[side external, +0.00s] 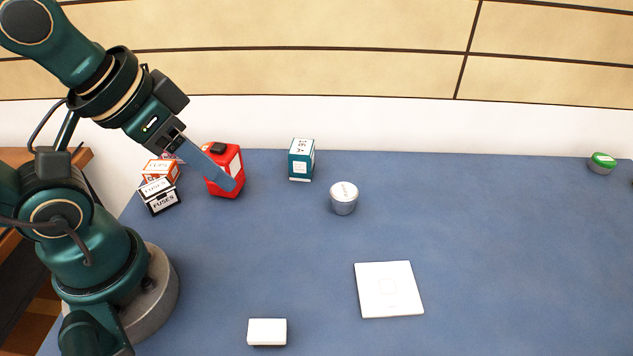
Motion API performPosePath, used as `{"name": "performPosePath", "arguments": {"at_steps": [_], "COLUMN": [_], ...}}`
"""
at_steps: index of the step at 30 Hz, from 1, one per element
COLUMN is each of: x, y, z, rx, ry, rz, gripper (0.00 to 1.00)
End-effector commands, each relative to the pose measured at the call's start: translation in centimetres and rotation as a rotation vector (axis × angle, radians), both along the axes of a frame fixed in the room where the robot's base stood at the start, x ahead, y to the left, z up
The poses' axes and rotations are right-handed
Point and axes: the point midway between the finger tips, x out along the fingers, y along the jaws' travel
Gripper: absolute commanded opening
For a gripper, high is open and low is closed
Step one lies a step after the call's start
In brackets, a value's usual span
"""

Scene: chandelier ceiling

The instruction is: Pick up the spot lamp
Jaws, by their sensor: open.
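A short silver cylinder with a pale, marked top (343,198), which looks like the spot lamp, stands upright on the blue table right of the middle. Its top print is too small to read. My gripper (229,185) is open and empty, well to the left of it. Its long grey finger slants down to the right and overlaps the red tape measure in the picture. I cannot tell whether it touches that. The second finger is not clearly visible from this side.
A teal box (301,160) stands behind the lamp. A white square plate (389,290) and a small white block (267,332) lie in front. A green-topped tin (601,163) stands far right.

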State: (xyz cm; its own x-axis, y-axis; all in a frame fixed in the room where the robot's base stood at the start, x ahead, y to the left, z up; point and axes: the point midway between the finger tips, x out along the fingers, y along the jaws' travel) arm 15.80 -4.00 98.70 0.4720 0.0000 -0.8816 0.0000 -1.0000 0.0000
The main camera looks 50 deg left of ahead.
Motion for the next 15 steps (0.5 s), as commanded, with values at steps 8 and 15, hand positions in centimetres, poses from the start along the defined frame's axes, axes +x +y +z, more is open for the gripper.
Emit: {"name": "performPosePath", "arguments": {"at_steps": [8, 15], "x": [0.00, -0.07], "y": [0.00, 0.08], "z": [0.00, -0.05], "rx": [0.000, 0.005], "ry": [0.000, 0.004], "rz": [0.000, -0.002], "gripper": [0.96, 0.96]}}
